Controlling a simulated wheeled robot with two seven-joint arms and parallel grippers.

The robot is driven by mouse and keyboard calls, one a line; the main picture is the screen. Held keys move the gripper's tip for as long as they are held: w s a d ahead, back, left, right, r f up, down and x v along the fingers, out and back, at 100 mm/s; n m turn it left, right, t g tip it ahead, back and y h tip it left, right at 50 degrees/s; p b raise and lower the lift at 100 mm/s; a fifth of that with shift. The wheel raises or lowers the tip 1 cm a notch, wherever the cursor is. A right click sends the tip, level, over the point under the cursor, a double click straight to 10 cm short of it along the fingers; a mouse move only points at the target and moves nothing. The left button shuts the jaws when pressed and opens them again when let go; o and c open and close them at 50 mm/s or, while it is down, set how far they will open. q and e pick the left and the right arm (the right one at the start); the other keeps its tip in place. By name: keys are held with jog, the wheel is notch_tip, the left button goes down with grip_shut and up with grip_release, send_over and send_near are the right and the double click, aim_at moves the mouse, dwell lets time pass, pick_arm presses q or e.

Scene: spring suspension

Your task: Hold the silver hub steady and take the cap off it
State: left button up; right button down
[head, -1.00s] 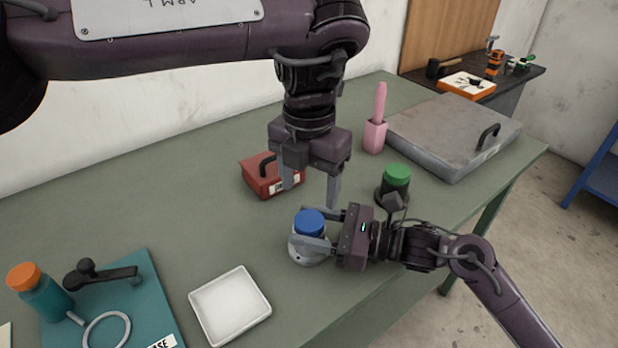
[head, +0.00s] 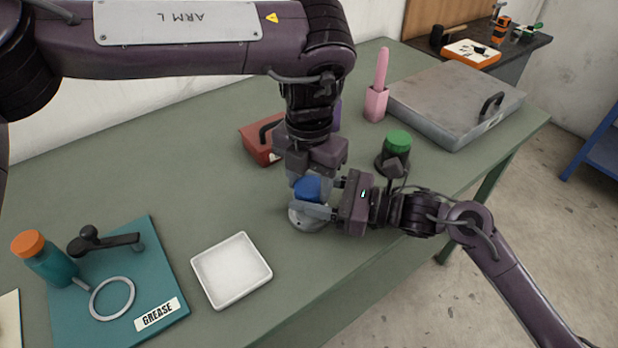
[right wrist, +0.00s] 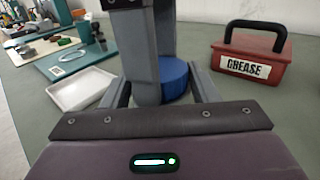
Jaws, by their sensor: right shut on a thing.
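The silver hub (head: 306,221) stands on the green table in the head view, with the blue cap (head: 308,187) on top. The cap also shows in the right wrist view (right wrist: 174,80), partly behind a finger of my left gripper. My right gripper (head: 312,198) comes from the right and is shut on the hub, one finger on each side. My left gripper (head: 304,178) points straight down over the cap, its fingers at cap height. The fingers overlap in both views, so their opening and contact with the cap cannot be told.
A white tray (head: 203,295) lies to the left, beside a teal mat (head: 165,285) with a bottle and ring. A red box (head: 255,143) stands behind the hub. A green-capped dark part (head: 398,142) is close to my right arm. A pink holder (head: 376,104) stands farther back.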

pick_arm(q)
jog(key=c, duration=0.6)
jog(key=n, duration=1)
jog(key=o, duration=1.1)
jog(key=shift+r, duration=0.15)
